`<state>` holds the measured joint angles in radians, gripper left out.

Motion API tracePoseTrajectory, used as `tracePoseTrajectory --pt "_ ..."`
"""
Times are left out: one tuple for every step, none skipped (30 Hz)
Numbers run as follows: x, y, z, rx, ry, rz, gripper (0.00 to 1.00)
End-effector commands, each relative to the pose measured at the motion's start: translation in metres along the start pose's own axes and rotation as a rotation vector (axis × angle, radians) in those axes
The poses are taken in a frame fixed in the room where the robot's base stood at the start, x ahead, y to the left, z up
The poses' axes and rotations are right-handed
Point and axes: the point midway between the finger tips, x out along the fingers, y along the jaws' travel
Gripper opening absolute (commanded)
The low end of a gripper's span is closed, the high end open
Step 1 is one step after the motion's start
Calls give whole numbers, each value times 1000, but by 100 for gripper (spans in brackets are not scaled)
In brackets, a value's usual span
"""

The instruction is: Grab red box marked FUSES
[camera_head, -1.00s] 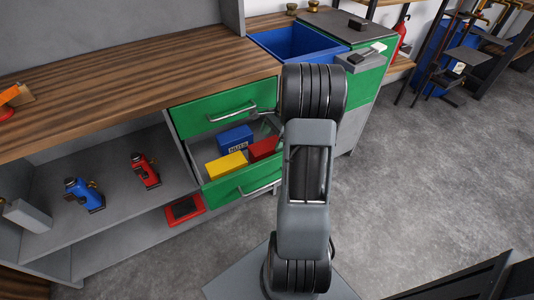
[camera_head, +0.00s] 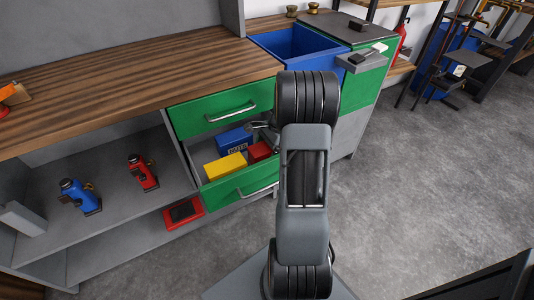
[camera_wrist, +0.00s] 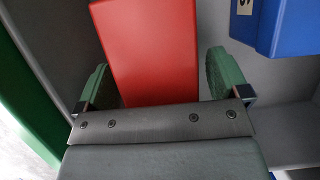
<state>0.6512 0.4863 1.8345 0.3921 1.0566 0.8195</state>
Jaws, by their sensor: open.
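The red box (camera_head: 259,151) lies in the open green-fronted drawer (camera_head: 240,187), to the right of a yellow box (camera_head: 226,167) and in front of a blue box (camera_head: 234,140). My arm hides part of the drawer's right side in the head view. In the wrist view the red box (camera_wrist: 152,50) stands between the two green finger pads of my gripper (camera_wrist: 160,80). The gripper is open, with a gap visible beside the box at the right pad. No marking shows on the red face in view. Part of the blue box (camera_wrist: 285,25) is at the upper right.
The closed green drawer (camera_head: 220,108) sits directly above the open one. A wooden worktop (camera_head: 130,85) and a blue bin (camera_head: 295,45) are above. A blue tool (camera_head: 80,195) and a red tool (camera_head: 142,172) stand on the shelf at left.

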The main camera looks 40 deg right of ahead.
Motion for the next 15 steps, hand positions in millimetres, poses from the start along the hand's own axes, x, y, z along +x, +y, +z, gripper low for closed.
tracePoseTrajectory --pt "0 0 0 0 -1 1 94" --pt "1 0 0 0 -1 1 94" --pt "1 0 0 1 -1 1 94" --pt "2 0 -1 0 -1 1 94" --pt "2 0 -1 1 -1 1 94" --pt "2 0 -1 0 -1 1 94" --pt "3 0 -1 0 -1 1 94" --pt "3 0 -1 0 -1 1 94" --pt "4 0 -1 0 -1 1 94" --pt "4 0 -2 0 -1 1 94" --pt "4 0 -2 0 -1 1 94" --pt "4 0 -2 0 -1 1 94" --pt "4 0 -2 0 -1 1 94" --pt "4 0 -2 0 -1 1 94" --pt "4 0 -2 0 0 1 94"
